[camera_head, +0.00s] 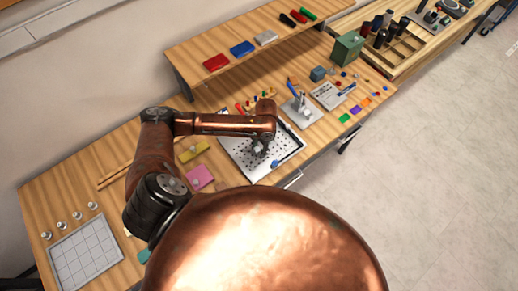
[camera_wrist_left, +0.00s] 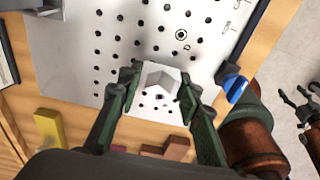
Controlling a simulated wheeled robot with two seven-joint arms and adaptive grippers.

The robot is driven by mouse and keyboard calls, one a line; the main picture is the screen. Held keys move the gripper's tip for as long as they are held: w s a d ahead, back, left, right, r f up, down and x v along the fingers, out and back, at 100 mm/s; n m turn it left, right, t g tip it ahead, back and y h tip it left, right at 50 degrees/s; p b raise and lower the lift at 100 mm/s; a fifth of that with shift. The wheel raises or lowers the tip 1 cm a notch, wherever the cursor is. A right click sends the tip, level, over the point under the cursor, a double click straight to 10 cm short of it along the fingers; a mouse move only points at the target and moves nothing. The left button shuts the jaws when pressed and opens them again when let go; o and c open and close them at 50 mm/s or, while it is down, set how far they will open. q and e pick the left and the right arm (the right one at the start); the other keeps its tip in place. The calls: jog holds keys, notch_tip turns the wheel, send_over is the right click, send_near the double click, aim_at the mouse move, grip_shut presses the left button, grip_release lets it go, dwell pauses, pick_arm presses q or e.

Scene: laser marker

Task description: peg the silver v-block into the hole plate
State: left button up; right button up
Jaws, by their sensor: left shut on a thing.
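The silver v-block (camera_wrist_left: 158,78) sits between the fingertips of my left gripper (camera_wrist_left: 160,88), which is shut on it; its V notch shows in the left wrist view. The white hole plate (camera_wrist_left: 72,55), with rows of dark holes, lies beneath and around it. Whether the block touches the plate I cannot tell. In the head view my left gripper (camera_head: 259,148) points down over the hole plate (camera_head: 236,151) and mostly hides the block. My right gripper (camera_wrist_left: 304,104) seems to show small and dark at the right edge of the left wrist view, away from the plate.
A blue piece (camera_wrist_left: 235,88) sits at the plate's edge by the right finger. Yellow (camera_head: 193,151) and pink (camera_head: 200,177) blocks lie left of the plate. A silver stand (camera_head: 301,111) is to its right. A shelf (camera_head: 210,88) runs behind.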

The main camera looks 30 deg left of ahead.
pick_arm(q)
jog(key=shift+f, duration=0.6)
dwell(0.3)
jog(key=o, duration=1.2)
jog(key=shift+o, duration=0.2)
jog(key=shift+r, duration=0.1)
notch_tip(320, 180, up, 12)
jog(key=w, duration=0.1)
jog(key=shift+w+d, duration=0.15)
jog(key=shift+d, duration=0.15)
